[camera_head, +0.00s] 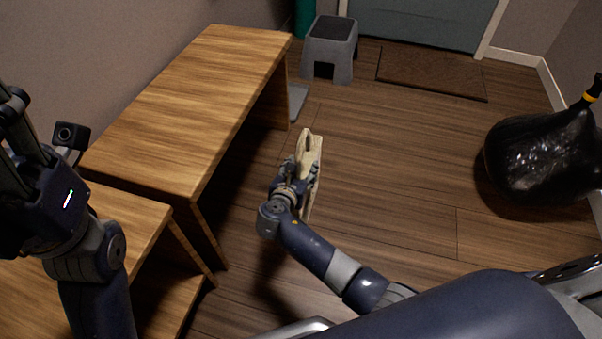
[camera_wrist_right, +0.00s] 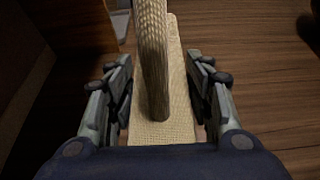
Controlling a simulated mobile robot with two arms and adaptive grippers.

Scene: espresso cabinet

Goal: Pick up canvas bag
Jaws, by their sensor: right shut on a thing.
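The beige canvas bag (camera_head: 313,155) is in my right gripper (camera_head: 302,174), near the middle of the head view, beside the wooden benches. It appears held above the floor, though the exact height is hard to judge. In the right wrist view, the bag's woven body (camera_wrist_right: 174,130) lies between the two fingers of the right gripper (camera_wrist_right: 163,90), and its rope-like handle rises up the picture. The bag's lower part is hidden. My left gripper (camera_head: 18,135) is at the left edge of the head view, away from the bag, with its fingers partly cut off.
Two wooden benches (camera_head: 200,85) run along the left wall. A grey step stool (camera_head: 331,45) and a brown doormat (camera_head: 430,72) are at the back by the door. A black plastic bag (camera_head: 540,155) sits at right. The middle floor is clear.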

